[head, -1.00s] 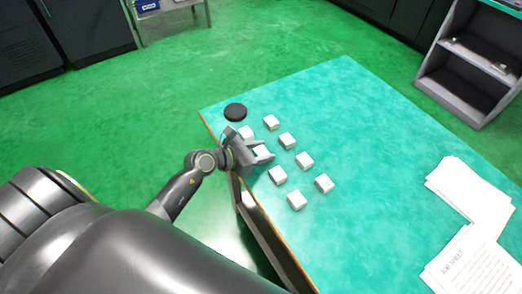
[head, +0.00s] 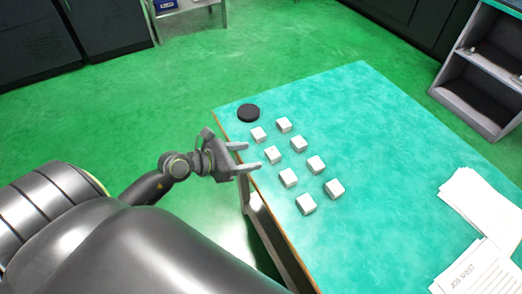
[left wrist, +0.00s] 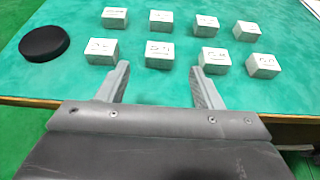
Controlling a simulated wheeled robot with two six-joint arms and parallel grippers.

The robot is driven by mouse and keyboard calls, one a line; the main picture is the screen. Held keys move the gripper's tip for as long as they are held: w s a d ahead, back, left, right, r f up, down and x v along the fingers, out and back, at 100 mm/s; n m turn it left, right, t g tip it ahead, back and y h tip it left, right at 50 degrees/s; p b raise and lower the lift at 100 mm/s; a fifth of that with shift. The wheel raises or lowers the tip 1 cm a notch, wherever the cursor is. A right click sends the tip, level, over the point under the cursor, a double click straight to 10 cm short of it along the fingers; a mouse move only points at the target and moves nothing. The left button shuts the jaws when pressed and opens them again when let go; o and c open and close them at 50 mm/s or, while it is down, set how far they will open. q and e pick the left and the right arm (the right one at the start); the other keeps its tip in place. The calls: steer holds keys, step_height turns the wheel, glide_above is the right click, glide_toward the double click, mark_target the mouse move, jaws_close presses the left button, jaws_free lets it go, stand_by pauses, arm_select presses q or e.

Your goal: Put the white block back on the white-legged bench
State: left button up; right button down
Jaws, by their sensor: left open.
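Several similar white blocks stand in two rows on a teal-topped bench (head: 400,180) with a wood-coloured edge and a pale support below. A white block (head: 273,155) in the near row lies straight ahead of my left gripper (head: 251,155). It also shows in the left wrist view (left wrist: 160,55), just beyond and between the fingertips, resting on the top. My left gripper is open and empty at the bench's edge, its fingers clear of the block. The blocks carry dark markings in the left wrist view, too small to read. My right gripper is not in view.
A black disc (head: 248,113) lies at the bench's far left corner. Paper sheets (head: 475,205) lie at the right. A grey shelf unit (head: 475,95) stands beyond the bench. The bench top between blocks and papers is clear.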

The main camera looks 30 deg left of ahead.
arm_select(q)
steer(key=v, duration=0.3)
steer(key=shift+w, duration=0.1)
stand_by(0.5)
